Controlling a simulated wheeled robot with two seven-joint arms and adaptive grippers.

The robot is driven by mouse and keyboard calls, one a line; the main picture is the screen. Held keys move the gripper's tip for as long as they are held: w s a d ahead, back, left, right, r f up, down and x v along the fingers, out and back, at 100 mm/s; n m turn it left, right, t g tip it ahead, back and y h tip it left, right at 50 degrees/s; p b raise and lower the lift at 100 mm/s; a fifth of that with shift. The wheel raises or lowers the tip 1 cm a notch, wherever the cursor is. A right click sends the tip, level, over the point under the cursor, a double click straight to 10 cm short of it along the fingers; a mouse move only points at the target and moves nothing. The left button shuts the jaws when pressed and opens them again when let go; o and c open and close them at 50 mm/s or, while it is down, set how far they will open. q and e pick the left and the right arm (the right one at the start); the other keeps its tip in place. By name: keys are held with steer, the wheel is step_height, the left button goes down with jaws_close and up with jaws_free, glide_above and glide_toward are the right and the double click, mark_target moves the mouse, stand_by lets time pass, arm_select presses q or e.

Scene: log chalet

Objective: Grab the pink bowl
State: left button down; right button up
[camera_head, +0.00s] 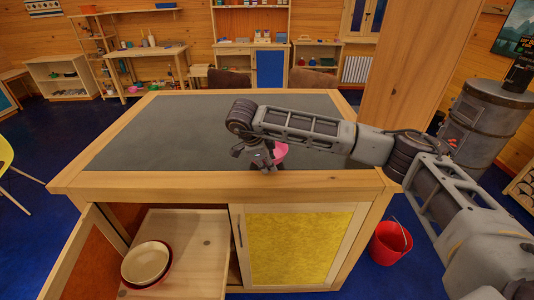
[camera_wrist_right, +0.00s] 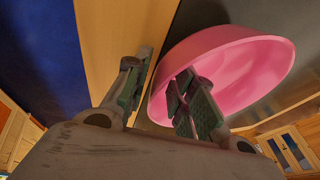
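The pink bowl (camera_head: 281,152) is on the grey-topped island near its front edge, mostly hidden behind my right gripper (camera_head: 262,160) in the head view. In the right wrist view the pink bowl (camera_wrist_right: 245,65) fills the upper right, its inside showing. My right gripper (camera_wrist_right: 158,80) has its fingers spread there. One finger overlaps the bowl's inside and the other is outside the near wall, over the wooden edge. The bowl's wall shows between them, and I see no firm grip. My left gripper is not in view.
The island's grey top (camera_head: 150,130) is otherwise clear. Its left cabinet door (camera_head: 80,258) stands open, with a cream bowl (camera_head: 146,262) on a red one on the shelf. A red bucket (camera_head: 390,243) stands on the floor at right, near a wooden post (camera_head: 415,70).

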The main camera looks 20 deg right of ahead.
steer(key=shift+c, duration=0.3)
steer(key=shift+f, duration=0.1)
jaws_close()
stand_by(0.4)
steer(key=shift+r+b, duration=0.95)
steer(key=shift+r, duration=4.15)
